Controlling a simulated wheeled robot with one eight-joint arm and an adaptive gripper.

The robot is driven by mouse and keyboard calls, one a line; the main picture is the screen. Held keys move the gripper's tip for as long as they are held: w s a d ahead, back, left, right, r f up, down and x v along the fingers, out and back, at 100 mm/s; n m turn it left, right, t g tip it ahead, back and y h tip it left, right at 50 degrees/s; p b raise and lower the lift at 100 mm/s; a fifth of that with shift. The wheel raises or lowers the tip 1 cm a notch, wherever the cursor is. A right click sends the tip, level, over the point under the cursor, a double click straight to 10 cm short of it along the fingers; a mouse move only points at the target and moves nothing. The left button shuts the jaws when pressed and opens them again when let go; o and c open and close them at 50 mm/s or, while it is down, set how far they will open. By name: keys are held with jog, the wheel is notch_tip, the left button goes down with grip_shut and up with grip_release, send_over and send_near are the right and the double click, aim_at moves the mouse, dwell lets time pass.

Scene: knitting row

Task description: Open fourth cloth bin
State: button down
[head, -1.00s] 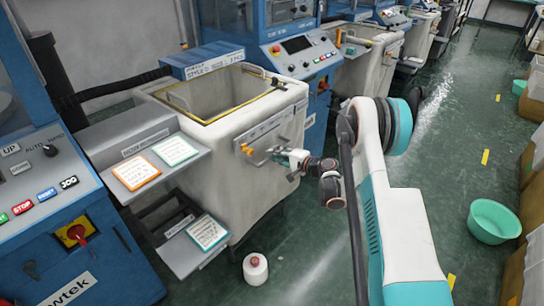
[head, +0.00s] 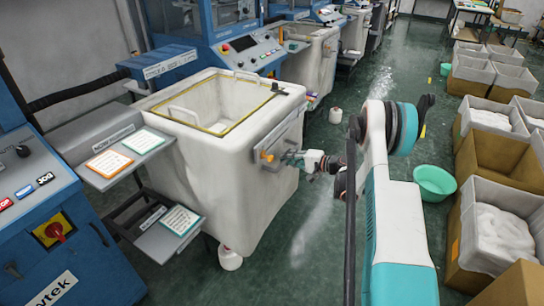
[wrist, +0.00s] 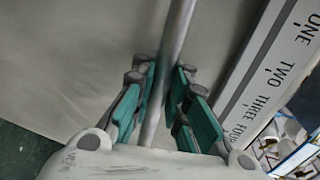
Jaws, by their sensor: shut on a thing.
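A cream cloth bin (head: 215,170) with a yellow-edged open top stands out from the blue machine behind it. My gripper (head: 294,158) is at this face, small in the head view. In the wrist view, my gripper (wrist: 165,100) has its green-padded fingers on both sides of a grey metal bar handle (wrist: 174,45) and is shut on it.
A white cone (head: 230,258) is at the bin's lower front edge. Shelves with cards (head: 108,163) are left of the bin. A green basin (head: 434,182) and boxes (head: 492,160) line the right. Wet green floor lies between.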

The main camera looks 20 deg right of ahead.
jog(key=shift+f+v, duration=0.25)
jog(key=shift+v, duration=0.95)
jog(key=shift+f+v, duration=0.2)
jog(key=shift+v, duration=1)
jog(key=shift+s+d, duration=0.1)
jog(key=c, duration=1.6)
grip_release()
jog(key=shift+s+d, duration=0.1)
jog(key=v, duration=1.1)
jog(key=shift+s+d+r, duration=0.1)
jog(key=shift+s+d, duration=0.15)
jog(key=shift+s, duration=0.05)
